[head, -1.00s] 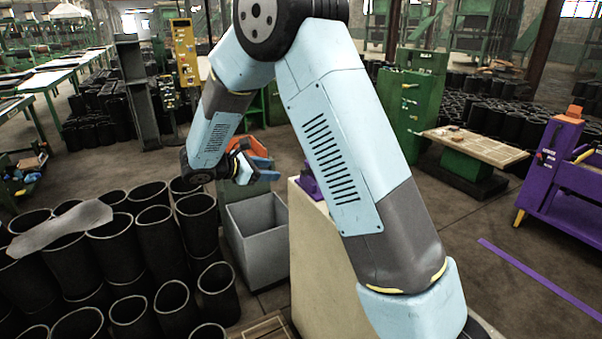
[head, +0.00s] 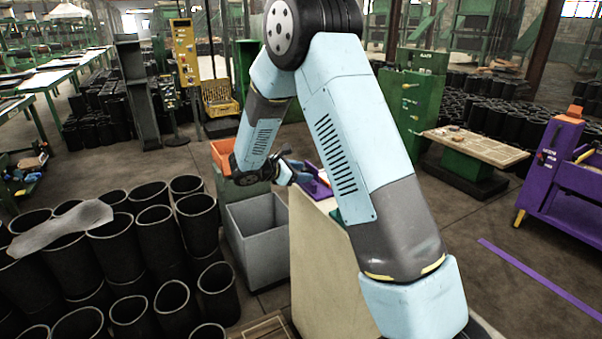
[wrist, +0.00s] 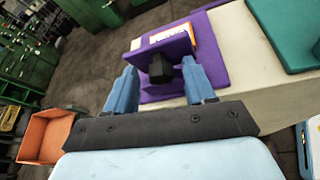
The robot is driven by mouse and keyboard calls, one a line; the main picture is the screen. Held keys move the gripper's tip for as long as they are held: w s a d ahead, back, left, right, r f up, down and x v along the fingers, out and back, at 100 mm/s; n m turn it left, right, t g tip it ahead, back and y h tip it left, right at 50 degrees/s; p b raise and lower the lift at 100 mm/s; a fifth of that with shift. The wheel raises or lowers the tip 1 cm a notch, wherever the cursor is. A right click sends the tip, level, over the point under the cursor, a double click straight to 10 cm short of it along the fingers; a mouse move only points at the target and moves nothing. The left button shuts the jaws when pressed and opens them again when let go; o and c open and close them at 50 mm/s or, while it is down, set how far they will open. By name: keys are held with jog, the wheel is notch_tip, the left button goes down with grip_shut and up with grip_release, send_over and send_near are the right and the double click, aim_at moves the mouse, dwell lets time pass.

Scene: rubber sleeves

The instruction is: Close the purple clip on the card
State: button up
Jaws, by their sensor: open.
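The purple clip (wrist: 205,38) lies on a pale cabinet top in the wrist view, with a black knob (wrist: 160,68) at its near side. A white card with an orange edge (wrist: 173,35) shows in the clip. In the head view the purple clip (head: 316,183) is partly hidden by my arm. My gripper (wrist: 158,72) is open, its two blue fingers apart on either side of the black knob in the picture. I cannot tell whether the fingers touch it. In the head view my gripper (head: 290,170) is beside the clip, partly hidden.
A green flat piece (wrist: 288,35) lies on the cabinet top (wrist: 240,100), right of the clip. An orange bin (wrist: 45,137) stands lower left in the wrist view. In the head view a grey bin (head: 240,224) and several black rubber sleeves (head: 150,250) stand left of the cabinet.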

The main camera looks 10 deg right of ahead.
jog(key=shift+c, duration=0.2)
grip_shut()
dwell(0.4)
